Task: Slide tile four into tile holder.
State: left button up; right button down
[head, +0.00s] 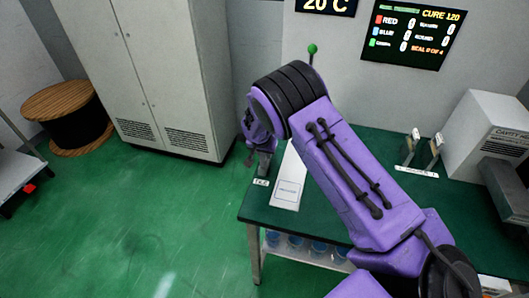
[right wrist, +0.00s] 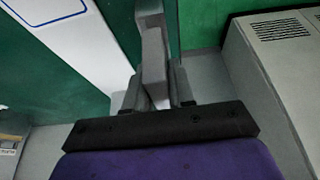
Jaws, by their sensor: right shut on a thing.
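My right gripper (head: 262,160) is above the left end of the green table, largely hidden behind its own purple wrist. In the right wrist view its grey fingers (right wrist: 156,88) are shut on a thin pale piece, apparently a tile, mostly hidden between them. Its number cannot be read. A grey upright part (right wrist: 152,40) stands right at the fingertips and seems to be the tile holder. In the head view a small white label (head: 261,182) lies on the table edge just below the gripper. I cannot tell how far the piece sits in the holder. My left gripper is out of view.
A white panel with a blue-outlined label (head: 288,192) lies right of the gripper, on the green table (head: 350,150). Two small grey stands (head: 409,150) and a white cabinet (head: 490,130) are at the right. A tall grey locker (head: 150,70) stands behind. Blue containers (head: 295,241) sit below.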

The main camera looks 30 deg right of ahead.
jog(key=shift+f+b, duration=0.55)
jog(key=shift+f, duration=0.45)
jog(key=c, duration=0.9)
grip_release()
jog(key=b+v, duration=0.2)
jog(key=v, duration=0.8)
jog(key=shift+a+r+b, duration=0.15)
jog(key=shift+r+b, duration=0.1)
jog(key=shift+b, duration=0.1)
